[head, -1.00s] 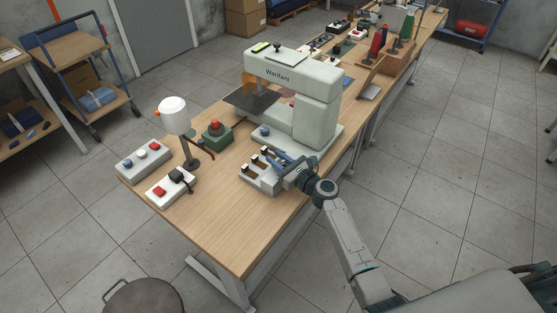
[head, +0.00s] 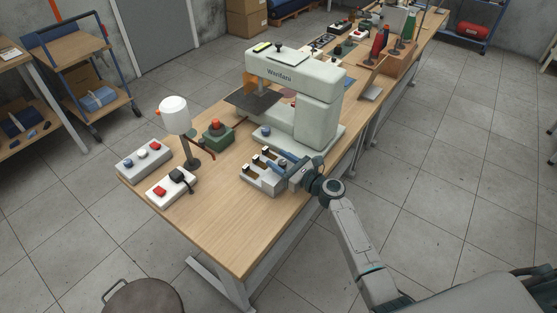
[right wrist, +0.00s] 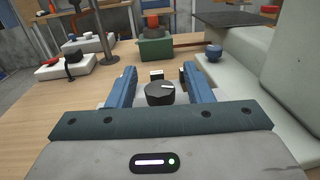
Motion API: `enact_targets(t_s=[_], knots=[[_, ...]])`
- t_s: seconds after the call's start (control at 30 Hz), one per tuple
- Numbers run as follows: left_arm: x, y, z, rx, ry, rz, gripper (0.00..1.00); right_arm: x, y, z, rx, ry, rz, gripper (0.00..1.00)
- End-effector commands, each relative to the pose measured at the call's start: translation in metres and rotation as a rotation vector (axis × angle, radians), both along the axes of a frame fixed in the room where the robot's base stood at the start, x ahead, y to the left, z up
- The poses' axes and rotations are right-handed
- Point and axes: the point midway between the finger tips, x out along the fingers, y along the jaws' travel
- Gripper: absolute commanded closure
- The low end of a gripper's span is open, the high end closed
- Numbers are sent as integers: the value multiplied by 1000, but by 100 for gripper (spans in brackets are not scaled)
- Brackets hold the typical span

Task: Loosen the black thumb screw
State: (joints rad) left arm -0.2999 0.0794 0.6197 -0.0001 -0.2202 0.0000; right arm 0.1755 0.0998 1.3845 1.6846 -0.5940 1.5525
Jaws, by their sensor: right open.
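The black thumb screw (right wrist: 160,94) appears as a round black knob with a white mark on top in the right wrist view. It is between the blue fingers of my right gripper (right wrist: 160,76), with a visible gap on each side. In the head view, my right gripper (head: 283,160) is open over the right part of a white block (head: 261,186) with several dark-topped parts, in front of the sewing-machine-like unit. I cannot make out the knob clearly in the head view.
The pale machine (head: 315,115) stands close behind and right of the gripper. A green box with a red button (head: 215,131), a white-topped post (head: 175,115) and two button boxes stand to the left. The front of the wooden table (head: 235,235) is clear.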

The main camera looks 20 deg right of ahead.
Motion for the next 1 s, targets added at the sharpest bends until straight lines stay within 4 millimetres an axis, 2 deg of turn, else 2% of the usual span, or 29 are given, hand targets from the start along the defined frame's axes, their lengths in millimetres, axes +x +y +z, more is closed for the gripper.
enact_targets(t_s=[0.3, 0.5, 0.67, 1.0], knots=[[0, 0, -17, 0, 0, 0, 100, -53, -35, -5, -5, 2, 0, 54], [0, 0, -23, 0, 0, 0, 100, -77, -50, -3, -3, 1, 1, 54], [0, 0, -24, 1, 0, 0, 100, -83, -54, -1, 0, 0, 1, 54], [0, 0, -24, 1, 0, 0, 100, -83, -54, 0, -1, 1, 1, 54]])
